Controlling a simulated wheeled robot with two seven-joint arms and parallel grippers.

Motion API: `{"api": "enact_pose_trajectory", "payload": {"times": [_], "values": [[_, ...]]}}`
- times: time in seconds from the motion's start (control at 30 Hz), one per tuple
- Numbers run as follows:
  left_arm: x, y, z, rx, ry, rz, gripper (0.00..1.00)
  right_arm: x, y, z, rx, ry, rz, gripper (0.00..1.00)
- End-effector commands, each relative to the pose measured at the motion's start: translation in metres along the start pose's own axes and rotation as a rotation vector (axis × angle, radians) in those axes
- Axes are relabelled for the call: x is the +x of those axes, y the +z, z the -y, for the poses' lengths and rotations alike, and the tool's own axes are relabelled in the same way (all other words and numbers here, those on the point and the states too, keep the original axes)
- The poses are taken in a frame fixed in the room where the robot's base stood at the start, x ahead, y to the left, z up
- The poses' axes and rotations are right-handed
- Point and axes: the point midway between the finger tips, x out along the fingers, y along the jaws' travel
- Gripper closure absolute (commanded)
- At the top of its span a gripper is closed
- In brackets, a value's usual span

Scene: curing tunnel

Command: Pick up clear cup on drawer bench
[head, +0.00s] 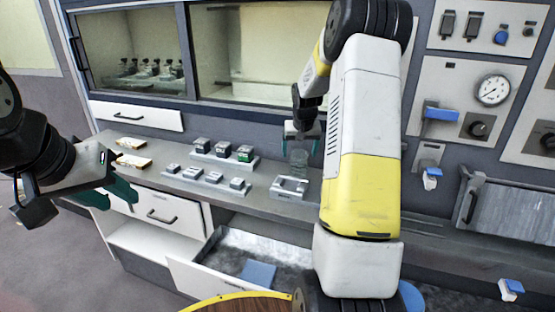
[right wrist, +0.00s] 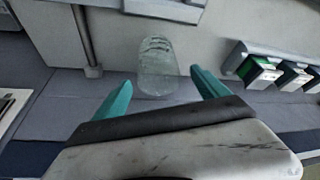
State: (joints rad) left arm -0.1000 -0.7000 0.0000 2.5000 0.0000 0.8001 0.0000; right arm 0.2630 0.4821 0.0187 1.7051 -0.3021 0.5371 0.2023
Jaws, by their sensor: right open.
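The clear cup (head: 299,160) stands on the grey drawer bench (head: 262,184), behind a small metal fixture and partly hidden by my right gripper. In the right wrist view the clear cup (right wrist: 158,68) lies ahead of and between the two teal fingers of my right gripper (right wrist: 160,94), with its near end close to the fingertip line. The right gripper (head: 302,133) is open, with clear gaps between its fingers and the cup. My left gripper (head: 120,178) is at the left, away from the cup; its teal fingers look apart and empty.
A metal fixture (head: 289,188) stands in front of the cup. Racks with small blocks (head: 224,154) stand left of it. An open drawer (head: 215,272) with a blue item (head: 258,273) juts out below the bench. A gauge panel (head: 470,100) is at right.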

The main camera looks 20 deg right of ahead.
Motion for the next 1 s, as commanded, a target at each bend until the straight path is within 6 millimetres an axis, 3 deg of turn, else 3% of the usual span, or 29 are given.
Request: {"api": "enact_pose_trajectory", "payload": {"times": [0.5,0.83,1.0], "values": [[0.000,0.000,0.000,0.000,0.000,0.000,0.64,0.067,0.004,-0.001,0.000,0.000,0.002,0.16],[0.000,0.000,0.000,0.000,0.000,0.000,0.64,0.074,0.003,-0.001,0.000,0.000,0.000,0.16],[0.000,0.000,0.000,0.000,0.000,0.000,0.64,0.074,0.003,-0.001,0.000,0.000,0.000,0.49]]}}
